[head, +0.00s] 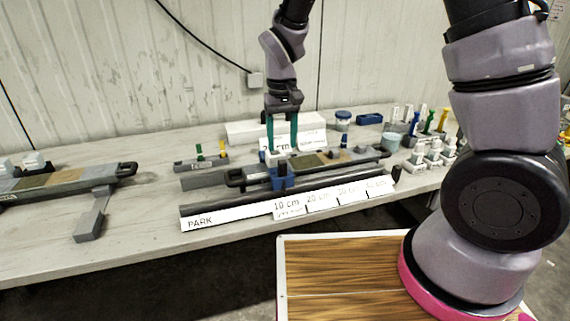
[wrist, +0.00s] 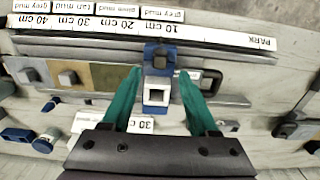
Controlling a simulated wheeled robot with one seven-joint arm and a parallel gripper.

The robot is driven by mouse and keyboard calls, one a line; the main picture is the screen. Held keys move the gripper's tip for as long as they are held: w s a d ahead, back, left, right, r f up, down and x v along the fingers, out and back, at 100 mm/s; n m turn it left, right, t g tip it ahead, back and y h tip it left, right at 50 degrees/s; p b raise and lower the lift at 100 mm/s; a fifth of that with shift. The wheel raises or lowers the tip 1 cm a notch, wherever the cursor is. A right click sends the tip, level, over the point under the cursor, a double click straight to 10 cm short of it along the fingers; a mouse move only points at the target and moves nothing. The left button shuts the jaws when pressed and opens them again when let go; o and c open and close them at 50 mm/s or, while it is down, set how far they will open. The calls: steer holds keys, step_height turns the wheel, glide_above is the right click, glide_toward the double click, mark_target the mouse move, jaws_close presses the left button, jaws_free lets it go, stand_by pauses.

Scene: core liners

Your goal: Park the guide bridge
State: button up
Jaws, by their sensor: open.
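The guide bridge, a blue block with a white-framed square opening and a dark upright part, shows in the wrist view (wrist: 158,62) and head view (head: 279,178). It sits across the core liner tray (head: 340,158), beside the 10 cm mark of the label strip (head: 240,213). The strip's PARK end (wrist: 262,43) is to the right in the wrist view and to the left in the head view. My gripper (head: 282,147) is open above the bridge. Its teal fingers (wrist: 160,78) show on either side of the bridge; contact cannot be told.
A small holder (head: 200,162) with coloured pegs, a white box (head: 250,132), jars and coloured tools stand behind and right. Bare table lies left of PARK.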

mark_target(282, 161)
step_height(282, 161, down, 7)
steer(key=shift+f, duration=0.2)
jaws_close()
stand_by(1.5)
